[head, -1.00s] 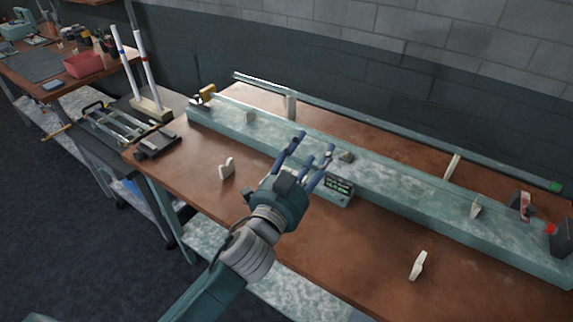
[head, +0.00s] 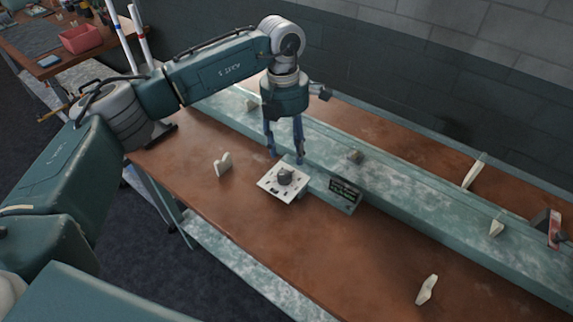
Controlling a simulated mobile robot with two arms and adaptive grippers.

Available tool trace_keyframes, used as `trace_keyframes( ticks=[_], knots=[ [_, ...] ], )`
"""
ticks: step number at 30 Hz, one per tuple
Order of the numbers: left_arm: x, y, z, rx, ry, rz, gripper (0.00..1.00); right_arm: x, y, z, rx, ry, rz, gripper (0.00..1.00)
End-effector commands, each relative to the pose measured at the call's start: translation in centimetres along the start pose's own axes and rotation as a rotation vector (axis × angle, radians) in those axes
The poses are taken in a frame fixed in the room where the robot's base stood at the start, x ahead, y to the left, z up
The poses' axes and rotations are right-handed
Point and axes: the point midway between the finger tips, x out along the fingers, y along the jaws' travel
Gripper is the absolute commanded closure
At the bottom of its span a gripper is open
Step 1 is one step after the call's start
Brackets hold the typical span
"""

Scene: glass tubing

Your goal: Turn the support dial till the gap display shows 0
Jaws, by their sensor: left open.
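The support dial (head: 286,176) is a dark round knob on a white marked plate (head: 273,187) near the bench's middle. The gap display (head: 343,191) is a small dark panel with green characters, just right of the plate; its reading is too small to make out. My left gripper (head: 285,158) points down with its fingers apart, above and behind the dial. It looks empty, and I cannot tell how high it is over the dial. My right gripper is not in view.
A long pale green beam (head: 400,190) runs along the brown bench (head: 330,252), with small blocks on it. White tubes (head: 141,38) stand upright at the back left.

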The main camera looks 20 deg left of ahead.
Motion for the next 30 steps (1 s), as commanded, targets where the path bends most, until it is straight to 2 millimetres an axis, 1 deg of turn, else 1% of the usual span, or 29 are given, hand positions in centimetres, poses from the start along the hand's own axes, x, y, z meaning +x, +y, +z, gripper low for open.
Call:
trace_keyframes(
  ticks=[1,2,5,8,15,18,21,25,30],
  knots=[
    [-0.4,0.9,-0.5,-0.010,0.020,0.023,0.49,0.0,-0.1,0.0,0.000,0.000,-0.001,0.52],
    [-0.5,1.2,-0.8,-0.014,0.029,0.033,0.49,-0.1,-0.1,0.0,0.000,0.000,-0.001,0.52],
    [-0.2,1.6,-1.1,-0.019,0.041,0.042,0.49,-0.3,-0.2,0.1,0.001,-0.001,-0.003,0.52],
    [1.1,1.5,-1.1,-0.018,0.041,0.039,0.49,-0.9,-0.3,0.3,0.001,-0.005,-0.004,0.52],
    [5.6,1.6,-1.3,-0.017,0.041,0.036,0.49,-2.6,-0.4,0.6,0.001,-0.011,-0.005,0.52],
    [7.4,1.6,-1.3,-0.017,0.039,0.037,0.49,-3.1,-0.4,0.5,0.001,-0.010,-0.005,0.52],
    [8.7,1.7,-1.3,-0.016,0.037,0.036,0.49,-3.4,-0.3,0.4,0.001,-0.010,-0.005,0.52],
    [9.7,1.7,-1.4,-0.015,0.037,0.037,0.49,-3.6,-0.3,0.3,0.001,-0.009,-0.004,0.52],
    [10.1,1.8,-1.3,-0.015,0.035,0.038,0.49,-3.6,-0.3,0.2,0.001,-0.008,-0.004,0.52]
  ],
)
